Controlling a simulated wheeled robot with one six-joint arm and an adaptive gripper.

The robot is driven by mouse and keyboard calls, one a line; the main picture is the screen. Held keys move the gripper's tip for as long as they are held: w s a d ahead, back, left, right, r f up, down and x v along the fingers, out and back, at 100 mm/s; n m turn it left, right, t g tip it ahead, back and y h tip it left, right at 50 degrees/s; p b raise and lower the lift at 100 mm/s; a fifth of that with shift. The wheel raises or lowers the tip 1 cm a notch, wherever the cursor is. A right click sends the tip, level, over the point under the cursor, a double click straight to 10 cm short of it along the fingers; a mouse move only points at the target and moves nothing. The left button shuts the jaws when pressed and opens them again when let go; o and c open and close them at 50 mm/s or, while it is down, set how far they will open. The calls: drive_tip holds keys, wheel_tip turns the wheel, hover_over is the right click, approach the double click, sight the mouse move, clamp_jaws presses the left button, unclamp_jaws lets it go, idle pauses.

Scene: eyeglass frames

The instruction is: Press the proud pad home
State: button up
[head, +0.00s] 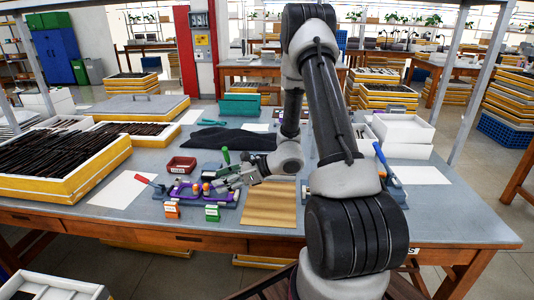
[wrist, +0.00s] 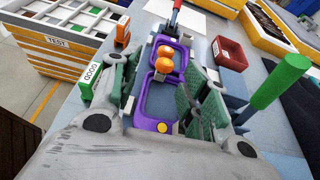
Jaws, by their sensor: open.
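A purple eyeglass frame (head: 180,191) lies on a grey-blue fixture on the bench; the frame also shows in the wrist view (wrist: 138,102). Two rounded orange pads (wrist: 165,58) sit close together near its middle. I cannot tell which stands proud. A small yellow round piece (wrist: 162,127) shows at the frame's near end. My gripper (head: 224,181) is open and low at the fixture's right side. In the wrist view my gripper (wrist: 165,88) has its green-padded fingers apart on either side of the frame, with nothing held. Finger contact with the fixture is unclear.
A red-handled clamp or tool (wrist: 175,15) is at the fixture's far end. A green handle (wrist: 280,80) stands upright beside my gripper. A red tray (head: 181,165) lies behind. An orange box (head: 172,209) and green GOOD box (head: 212,213) stand in front. A wooden board (head: 270,204) lies right.

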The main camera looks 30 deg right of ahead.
drive_tip(key=s+a+r+n+g+h, duration=0.1)
drive_tip(key=s+a+r+n+g, duration=0.15)
drive_tip(key=s+r+n, duration=0.4)
drive_tip(key=s+a+r+n+g, duration=0.1)
drive_tip(key=s+r+n+g, duration=0.2)
drive_tip(key=s+r+n, duration=0.4)
drive_tip(key=s+d+r+n+t+h, duration=0.2)
drive_tip(key=s+d+r+n+h, duration=0.8)
drive_tip(key=s, duration=0.5)
drive_tip(key=d+r+n, duration=0.1)
drive_tip(key=d+r, duration=0.1)
drive_tip(key=d, duration=0.1)
drive_tip(key=shift+s+d+r, duration=0.15)
drive_tip(key=shift+s+r, duration=0.05)
drive_tip(key=shift+s, duration=0.1)
